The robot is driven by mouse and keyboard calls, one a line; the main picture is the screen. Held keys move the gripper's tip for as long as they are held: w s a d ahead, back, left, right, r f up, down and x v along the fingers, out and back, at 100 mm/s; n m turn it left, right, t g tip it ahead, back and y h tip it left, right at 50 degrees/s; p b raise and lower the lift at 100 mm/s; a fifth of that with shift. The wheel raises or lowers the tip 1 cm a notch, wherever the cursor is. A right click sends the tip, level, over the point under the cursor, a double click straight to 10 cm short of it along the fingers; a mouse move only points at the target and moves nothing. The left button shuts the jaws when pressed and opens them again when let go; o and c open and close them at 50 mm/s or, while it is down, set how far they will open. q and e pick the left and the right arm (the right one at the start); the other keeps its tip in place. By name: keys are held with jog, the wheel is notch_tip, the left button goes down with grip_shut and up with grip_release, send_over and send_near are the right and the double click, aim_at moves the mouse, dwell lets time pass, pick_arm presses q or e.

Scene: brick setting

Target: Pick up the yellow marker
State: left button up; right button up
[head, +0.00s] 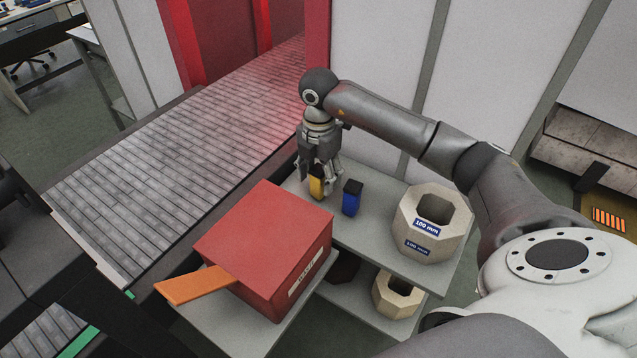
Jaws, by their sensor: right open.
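The yellow marker (317,187) stands on the grey shelf top, behind the red box. My right gripper (319,178) points down at it from above, with its fingers around or just beside the marker's upper part. The jaws are open. The fingers hide part of the marker, and I cannot tell whether they touch it. A blue marker (352,198) with a dark top stands close to the right of the yellow one. My left gripper is not in view.
A red box (265,240) with an orange slat (195,285) stands in front. An octagonal beige block (434,225) labelled 100 mm stands at right on the grey shelf (375,245). Another beige block (397,295) is on the lower level. A roller conveyor (170,170) runs behind on the left.

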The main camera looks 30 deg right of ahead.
aim_at(319, 183)
notch_tip(319, 183, down, 3)
jog(key=shift+w+d+f, duration=0.15)
jog(key=shift+f, duration=0.05)
jog(key=c, duration=1.1)
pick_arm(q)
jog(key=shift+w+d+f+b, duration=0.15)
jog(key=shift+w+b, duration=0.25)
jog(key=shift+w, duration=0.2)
pick_arm(e)
notch_tip(319, 183, up, 10)
jog(key=shift+r, duration=0.1)
